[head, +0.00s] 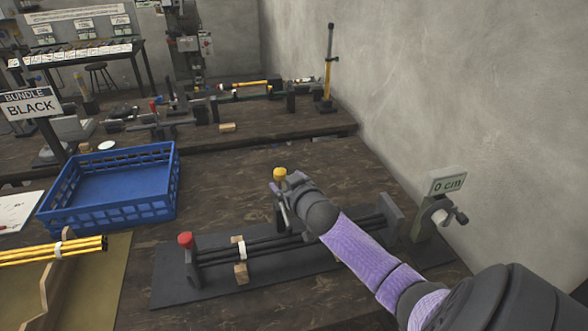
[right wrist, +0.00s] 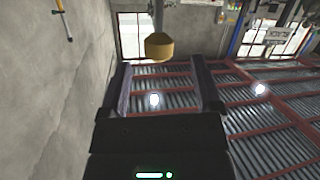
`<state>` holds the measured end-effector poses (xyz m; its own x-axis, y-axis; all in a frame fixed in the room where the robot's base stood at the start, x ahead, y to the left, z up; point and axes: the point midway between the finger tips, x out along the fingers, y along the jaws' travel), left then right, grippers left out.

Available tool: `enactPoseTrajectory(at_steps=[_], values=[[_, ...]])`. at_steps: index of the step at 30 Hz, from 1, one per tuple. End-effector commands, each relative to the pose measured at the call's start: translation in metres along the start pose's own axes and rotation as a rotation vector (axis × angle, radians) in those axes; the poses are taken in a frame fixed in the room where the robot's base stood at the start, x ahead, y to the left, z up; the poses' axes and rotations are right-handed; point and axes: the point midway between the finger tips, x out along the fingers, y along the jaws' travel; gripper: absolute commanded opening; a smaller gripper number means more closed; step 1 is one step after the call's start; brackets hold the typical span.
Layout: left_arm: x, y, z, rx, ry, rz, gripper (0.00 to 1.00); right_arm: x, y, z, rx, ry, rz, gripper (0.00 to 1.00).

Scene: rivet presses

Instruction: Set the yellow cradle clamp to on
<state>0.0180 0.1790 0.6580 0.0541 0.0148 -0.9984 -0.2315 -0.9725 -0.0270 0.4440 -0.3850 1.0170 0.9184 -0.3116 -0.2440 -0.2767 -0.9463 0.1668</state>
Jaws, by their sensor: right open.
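The yellow clamp knob (head: 280,173) stands at the far end of the fixture, just beyond my right gripper (head: 279,191). In the right wrist view the yellow knob (right wrist: 159,46) on its grey stem shows just past and between the tips of my right gripper (right wrist: 161,68). The jaws are open with nothing between them. The lower part of the yellow clamp is hidden by my gripper and wrist. A red clamp knob (head: 185,239) stands at the left end of the same fixture. My left gripper does not show.
Black rods (head: 273,246) with a white band lie across the fixture on a dark mat (head: 170,290). A blue crate (head: 108,216), a "BUNDLE BLACK" sign (head: 31,105) and yellow rods (head: 40,254) are left. A "0 cm" stop (head: 447,186) is right, near the wall.

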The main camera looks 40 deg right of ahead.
Motion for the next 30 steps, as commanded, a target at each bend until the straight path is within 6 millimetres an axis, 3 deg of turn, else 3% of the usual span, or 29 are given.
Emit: enactPoseTrajectory(at_steps=[3,9,23,26,30], values=[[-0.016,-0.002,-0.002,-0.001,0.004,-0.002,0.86,-0.032,0.0,-0.003,0.002,-0.002,-0.002,0.82],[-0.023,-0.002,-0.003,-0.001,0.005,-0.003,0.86,-0.06,0.0,-0.001,0.001,-0.002,0.0,0.82],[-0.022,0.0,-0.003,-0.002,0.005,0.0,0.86,-0.063,-0.001,0.001,-0.001,-0.006,0.0,0.82],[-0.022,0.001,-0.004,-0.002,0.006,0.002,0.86,-0.077,-0.021,0.019,-0.015,-0.099,-0.018,0.82],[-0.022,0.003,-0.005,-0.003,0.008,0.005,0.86,-0.127,-0.072,0.062,-0.066,-0.358,-0.087,0.82]])
